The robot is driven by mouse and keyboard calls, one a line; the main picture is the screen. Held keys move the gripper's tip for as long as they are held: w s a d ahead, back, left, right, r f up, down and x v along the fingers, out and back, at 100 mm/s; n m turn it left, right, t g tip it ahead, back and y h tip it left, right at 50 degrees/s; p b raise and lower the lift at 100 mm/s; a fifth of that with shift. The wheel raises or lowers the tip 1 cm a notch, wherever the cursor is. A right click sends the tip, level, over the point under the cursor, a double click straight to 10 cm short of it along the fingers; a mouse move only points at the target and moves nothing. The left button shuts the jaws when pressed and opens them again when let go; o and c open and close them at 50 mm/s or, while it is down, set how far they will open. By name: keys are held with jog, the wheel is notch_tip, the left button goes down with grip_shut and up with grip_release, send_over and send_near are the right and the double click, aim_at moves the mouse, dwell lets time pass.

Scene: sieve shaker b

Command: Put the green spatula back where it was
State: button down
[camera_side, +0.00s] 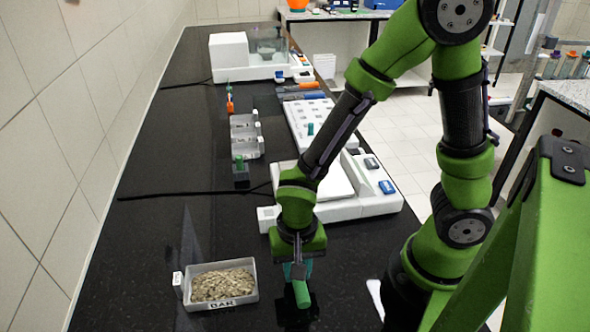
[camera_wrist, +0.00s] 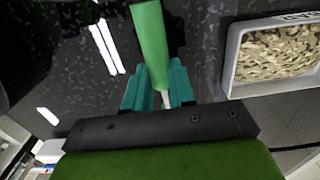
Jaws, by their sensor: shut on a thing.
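The green spatula (camera_side: 301,292) is in my gripper (camera_side: 297,271), low over the black bench at the front, right of the chip tray. In the wrist view its green handle (camera_wrist: 150,42) rises between the teal fingers of my gripper (camera_wrist: 157,88), with a thin pale shaft below. The fingers are shut on it. Its lower end is hidden. A dark holder (camera_side: 241,177) with a green-topped piece stands farther back on the bench, and an orange piece (camera_side: 230,102) stands upright behind it.
A labelled tray of pale chips (camera_side: 220,303) lies at the front; it also shows in the wrist view (camera_wrist: 232,62). A white balance (camera_side: 368,205) stands behind my gripper. Beyond are clear bins (camera_side: 245,136), a white rack (camera_side: 310,113) and another white instrument (camera_side: 229,51). The bench's left strip is mostly clear.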

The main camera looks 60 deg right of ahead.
jog(key=shift+f, duration=0.45)
jog(key=c, duration=0.9)
grip_release()
jog(key=shift+o, duration=0.2)
notch_tip(320, 180, up, 17)
jog(key=w+d+r+n+t+y, duration=0.1)
jog(key=d+r+n+t+y, duration=0.1)
jog(key=d+r+n+t, duration=0.3)
jog(key=d+r+t, duration=0.2)
jog(key=d, duration=0.2)
jog(key=shift+d, duration=0.3)
